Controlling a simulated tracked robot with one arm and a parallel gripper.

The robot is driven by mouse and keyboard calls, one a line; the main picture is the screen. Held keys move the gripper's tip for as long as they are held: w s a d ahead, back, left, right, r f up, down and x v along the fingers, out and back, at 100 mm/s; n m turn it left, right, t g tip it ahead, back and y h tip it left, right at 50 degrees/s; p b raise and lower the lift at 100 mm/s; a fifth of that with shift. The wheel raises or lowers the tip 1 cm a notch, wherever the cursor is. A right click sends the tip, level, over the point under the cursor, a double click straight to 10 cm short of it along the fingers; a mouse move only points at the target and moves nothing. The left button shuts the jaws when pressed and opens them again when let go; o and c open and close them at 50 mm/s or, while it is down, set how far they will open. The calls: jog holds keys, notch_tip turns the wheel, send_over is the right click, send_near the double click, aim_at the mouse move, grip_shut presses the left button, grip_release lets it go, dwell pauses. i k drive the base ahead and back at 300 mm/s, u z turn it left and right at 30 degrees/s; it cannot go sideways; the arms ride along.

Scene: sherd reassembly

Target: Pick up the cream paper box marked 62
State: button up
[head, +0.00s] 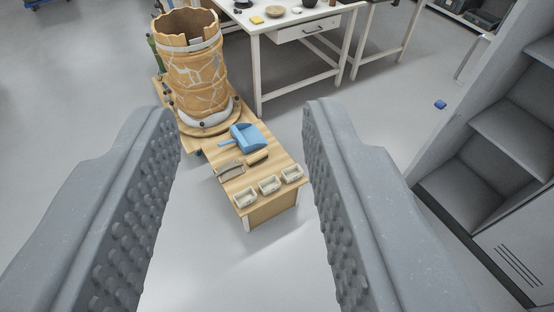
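Three small cream paper boxes stand in a row along the near end of a low wooden stand: a left box (246,197), a middle box (269,185) and a right box (292,173). Each is open on top. Any number marks are too small to read, so I cannot tell which is 62. My gripper (240,130) is open, with its two grey studded fingers wide apart at the left and right of the view. Nothing is between the fingers at their depth. The boxes lie well beyond and below the fingertips.
A white table (306,22) is at the back, grey shelving (510,135) at the right. Floor before the stand is clear.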

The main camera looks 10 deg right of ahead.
aim_at(294, 172)
jog(key=z, duration=0.1)
jog(key=i, duration=1.45)
jog(key=z, duration=0.5)
jog(key=i, duration=0.45)
jog(key=z, duration=0.25)
